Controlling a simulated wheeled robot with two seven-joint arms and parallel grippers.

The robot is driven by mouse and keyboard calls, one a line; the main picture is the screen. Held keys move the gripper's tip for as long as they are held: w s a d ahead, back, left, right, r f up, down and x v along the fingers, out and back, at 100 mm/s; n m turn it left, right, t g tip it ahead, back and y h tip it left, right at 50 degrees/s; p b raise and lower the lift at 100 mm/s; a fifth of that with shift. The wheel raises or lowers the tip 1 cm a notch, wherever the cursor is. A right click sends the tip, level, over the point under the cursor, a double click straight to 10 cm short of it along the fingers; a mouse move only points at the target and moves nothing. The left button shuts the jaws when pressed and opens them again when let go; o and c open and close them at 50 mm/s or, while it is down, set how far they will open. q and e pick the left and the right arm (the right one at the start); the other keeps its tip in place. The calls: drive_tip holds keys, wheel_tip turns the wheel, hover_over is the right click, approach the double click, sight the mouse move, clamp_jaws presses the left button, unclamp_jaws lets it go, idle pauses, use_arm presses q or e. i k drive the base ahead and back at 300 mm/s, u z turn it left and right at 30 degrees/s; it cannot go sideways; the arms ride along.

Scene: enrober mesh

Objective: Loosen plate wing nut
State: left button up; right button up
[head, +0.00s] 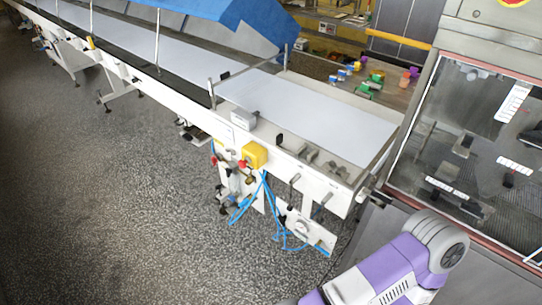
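I cannot make out a wing nut or be sure which plate the task means. Small dark handles or knobs, too small to identify, show on the side of the white conveyor (290,98) at its near end. Neither of my grippers is in view. A purple and white arm link of mine shows at the lower right, in front of the glazed machine.
A yellow box (254,155) and blue hoses (265,195) hang on the conveyor's side. A steel machine with a glass window (470,150) stands at the right. A blue cover (225,18) lies over the conveyor behind. The grey floor (110,220) at left is clear.

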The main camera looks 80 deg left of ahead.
sight(336, 171)
drive_tip(key=u, duration=2.2)
